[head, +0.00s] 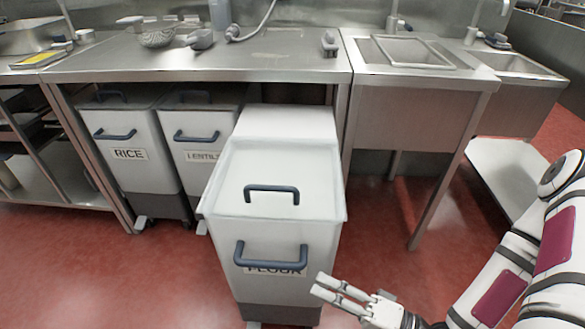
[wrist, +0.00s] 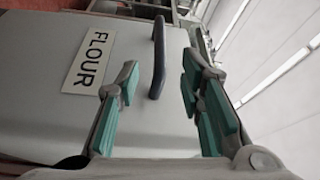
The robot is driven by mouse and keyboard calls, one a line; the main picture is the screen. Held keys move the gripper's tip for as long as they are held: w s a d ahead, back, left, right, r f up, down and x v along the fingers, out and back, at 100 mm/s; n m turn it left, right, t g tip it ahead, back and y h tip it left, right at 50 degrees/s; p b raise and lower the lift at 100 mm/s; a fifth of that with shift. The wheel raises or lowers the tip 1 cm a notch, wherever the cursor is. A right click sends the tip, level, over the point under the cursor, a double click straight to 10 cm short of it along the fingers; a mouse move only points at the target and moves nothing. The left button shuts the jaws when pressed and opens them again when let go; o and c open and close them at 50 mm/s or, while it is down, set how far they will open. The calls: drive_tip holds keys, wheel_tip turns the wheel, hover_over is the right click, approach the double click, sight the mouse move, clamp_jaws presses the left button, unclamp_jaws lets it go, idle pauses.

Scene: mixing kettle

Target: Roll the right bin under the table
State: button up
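The right bin is the white bin labelled FLOUR (head: 224,253). It stands upright, mostly pulled out from under the table (head: 195,76), with only its rear part beneath the tabletop. Its lid is shut and has a dark handle (head: 271,188). Its dark front handle (head: 270,265) partly covers the label in the head view. My gripper (head: 316,284) is at the lower right of the bin's front. In the wrist view my gripper (wrist: 160,85) is open, with its green-padded fingers apart. The front handle (wrist: 158,55) shows between and beyond the fingertips, seemingly ungripped.
The RICE bin (head: 128,168) and the LENTILS bin (head: 196,170) stand under the table to the left. A sink unit (head: 420,95) with a leg (head: 437,200) stands at the right. Red floor is open around the flour bin's front.

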sight(268, 262)
drive_tip(key=b+x, duration=0.2)
drive_tip(key=x, duration=1)
drive_tip(key=shift+a, duration=0.1)
drive_tip(key=shift+w, duration=0.1)
drive_tip(key=shift+a, duration=0.1)
drive_tip(key=shift+w+a+r, duration=0.1)
drive_tip(key=shift+w+a, duration=0.05)
drive_tip(key=shift+a, duration=0.15)
clamp_jaws()
